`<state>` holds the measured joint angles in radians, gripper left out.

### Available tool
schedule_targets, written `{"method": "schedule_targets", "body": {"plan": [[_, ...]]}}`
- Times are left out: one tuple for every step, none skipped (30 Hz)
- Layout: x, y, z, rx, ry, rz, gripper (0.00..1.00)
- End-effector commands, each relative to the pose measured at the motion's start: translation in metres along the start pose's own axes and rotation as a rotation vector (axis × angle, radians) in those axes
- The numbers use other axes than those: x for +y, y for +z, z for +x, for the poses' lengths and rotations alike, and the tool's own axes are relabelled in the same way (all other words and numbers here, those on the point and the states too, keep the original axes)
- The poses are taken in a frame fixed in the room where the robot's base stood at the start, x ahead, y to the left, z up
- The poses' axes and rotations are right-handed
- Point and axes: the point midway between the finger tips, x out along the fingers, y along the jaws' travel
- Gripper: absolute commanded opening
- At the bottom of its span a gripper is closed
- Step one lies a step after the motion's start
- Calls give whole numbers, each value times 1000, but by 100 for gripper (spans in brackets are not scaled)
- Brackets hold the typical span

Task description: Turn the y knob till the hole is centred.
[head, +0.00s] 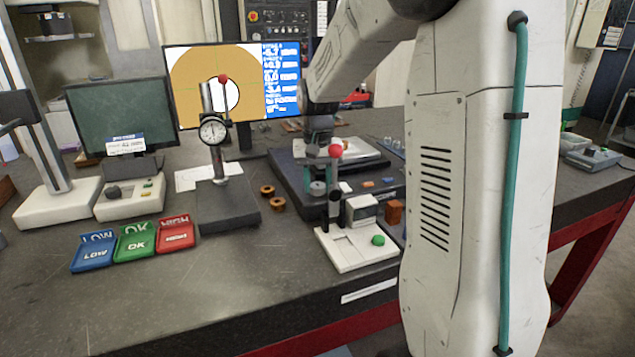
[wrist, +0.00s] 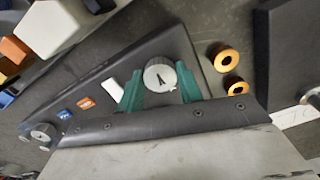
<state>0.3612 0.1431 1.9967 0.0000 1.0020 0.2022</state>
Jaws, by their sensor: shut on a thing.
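My gripper (wrist: 160,88) has its teal fingers shut on a round grey knob (wrist: 160,75) with a dark pointer mark, one finger on each side. A second grey knob (wrist: 42,132) sits at the lower left of the same dark base; I cannot read which knob is marked y. In the head view my gripper (head: 318,172) reaches down to the front left of the dark stage base (head: 292,182). The monitor (head: 187,88) shows a tan disc with a white hole (head: 232,97), partly hidden by the dial gauge stand. The hole appears right of and below the faint green cross lines.
A dial gauge stand (head: 228,205) stands left of the stage. A white fixture (head: 355,250) with a red-ball lever stands in front. Two brass rings (head: 267,191) lie between. LOW, OK and HIGH trays (head: 135,241) sit at the left. The front left bench is clear.

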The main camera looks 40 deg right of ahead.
Motion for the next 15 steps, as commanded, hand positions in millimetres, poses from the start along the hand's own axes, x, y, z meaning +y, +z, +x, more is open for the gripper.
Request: {"method": "schedule_targets", "body": {"plan": [[0, 0, 0, 0, 0, 26, 13], [0, 0, 0, 0, 0, 45, 13], [0, 0, 0, 0, 0, 74, 13], [0, 0, 0, 0, 0, 98, 13], [0, 0, 0, 0, 0, 122, 13], [0, 0, -1, 0, 0, 157, 13], [0, 0, -1, 0, 0, 183, 13], [0, 0, -1, 0, 0, 211, 13], [0, 0, -1, 0, 0, 249, 13], [0, 0, -1, 1, 0, 277, 13], [-1, 0, -1, 1, 0, 306, 13], [-1, 0, -1, 1, 0, 345, 13], [-1, 0, -1, 1, 0, 373, 13], [-1, 0, -1, 1, 0, 401, 13], [-1, 0, -1, 1, 0, 439, 13]]}}
